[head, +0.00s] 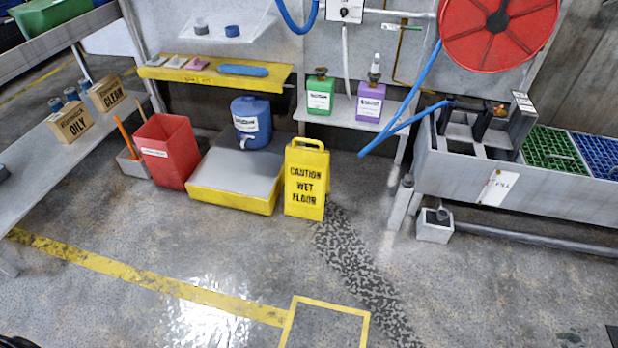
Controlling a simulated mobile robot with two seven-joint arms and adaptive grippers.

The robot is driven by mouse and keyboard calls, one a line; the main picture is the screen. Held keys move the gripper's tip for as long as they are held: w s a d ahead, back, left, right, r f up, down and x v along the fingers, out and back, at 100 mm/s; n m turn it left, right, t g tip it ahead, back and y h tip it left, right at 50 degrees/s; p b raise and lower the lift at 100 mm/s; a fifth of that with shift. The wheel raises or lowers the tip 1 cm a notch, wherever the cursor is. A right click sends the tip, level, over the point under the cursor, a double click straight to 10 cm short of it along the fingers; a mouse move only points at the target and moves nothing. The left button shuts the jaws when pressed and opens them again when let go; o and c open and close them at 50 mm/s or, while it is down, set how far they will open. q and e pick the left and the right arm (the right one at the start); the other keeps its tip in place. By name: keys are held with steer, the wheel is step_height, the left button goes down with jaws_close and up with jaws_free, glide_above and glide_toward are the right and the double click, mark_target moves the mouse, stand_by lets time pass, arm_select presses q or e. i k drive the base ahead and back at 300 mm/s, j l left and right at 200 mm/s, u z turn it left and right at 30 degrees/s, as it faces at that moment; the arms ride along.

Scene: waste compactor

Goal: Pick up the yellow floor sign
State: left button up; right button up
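The yellow floor sign (306,182) stands upright on the grey floor near the middle of the head view. It reads "CAUTION WET FLOOR" and has a handle opening at its top. It stands just right of a low yellow platform (232,201) with a grey top; whether they touch I cannot tell. Nothing covers the front of the sign. Neither of my grippers can be made out in the head view. A small dark shape shows at the bottom left corner, too cut off to identify.
A blue drum (251,123) stands at the platform's back, a red bin (166,151) to its left. Behind the sign, a bench (345,113) holds green and purple containers. A grey sink unit (466,170) stands right. The floor in front is clear, with a shiny patch (205,322).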

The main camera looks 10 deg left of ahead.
mark_target(307, 169)
steer(key=i+j+z, duration=0.1)
steer(key=i+j, duration=0.2)
steer(key=i+j+z, duration=0.1)
steer(key=i+j, duration=0.2)
steer(key=j, duration=0.2)
steer(key=i+j, duration=0.25)
steer(key=j, duration=0.2)
steer(key=i+j+z, duration=0.15)
steer(key=j, duration=0.25)
steer(key=i, duration=0.1)
